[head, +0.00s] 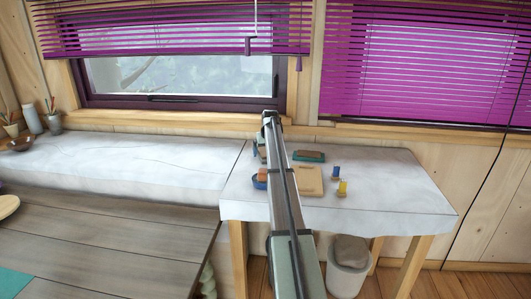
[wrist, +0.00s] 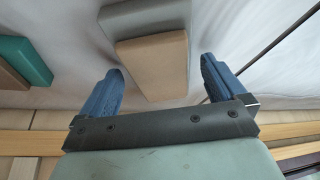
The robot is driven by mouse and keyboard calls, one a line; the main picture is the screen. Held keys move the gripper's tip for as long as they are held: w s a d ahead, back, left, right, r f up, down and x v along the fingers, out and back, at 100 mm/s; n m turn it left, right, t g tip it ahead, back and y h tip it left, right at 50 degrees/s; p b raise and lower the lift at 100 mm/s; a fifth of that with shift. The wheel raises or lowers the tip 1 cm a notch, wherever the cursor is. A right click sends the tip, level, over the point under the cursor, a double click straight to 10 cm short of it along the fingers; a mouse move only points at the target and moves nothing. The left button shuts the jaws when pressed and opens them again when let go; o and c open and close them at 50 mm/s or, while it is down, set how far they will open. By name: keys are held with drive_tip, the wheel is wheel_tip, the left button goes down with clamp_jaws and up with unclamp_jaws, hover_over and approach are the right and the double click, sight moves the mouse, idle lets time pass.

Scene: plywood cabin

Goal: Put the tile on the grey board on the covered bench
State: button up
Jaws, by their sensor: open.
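In the wrist view a tan tile (wrist: 152,68) lies over a grey board (wrist: 130,20), covering part of it. My gripper (wrist: 160,66) is open, with one blue finger on each side of the tile. A gap shows between each finger and the tile in this view. I cannot tell whether the tile rests flat on the board or overhangs its edge. In the head view the covered bench (head: 400,185) has a white cloth, and my arm crosses in front of it. My arm hides most of the tile, the board and my gripper there.
On the cloth a green block with a brown edge (head: 309,156) lies right of my arm, also showing in the wrist view (wrist: 28,60). A tan board (head: 310,182), blue piece (head: 337,170), yellow piece (head: 342,188) and blue container (head: 260,181) are nearby. The bench's right side is clear.

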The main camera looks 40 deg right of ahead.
drive_tip(key=v, duration=1.1)
drive_tip(key=shift+s+r, duration=0.2)
drive_tip(key=shift+r, duration=0.2)
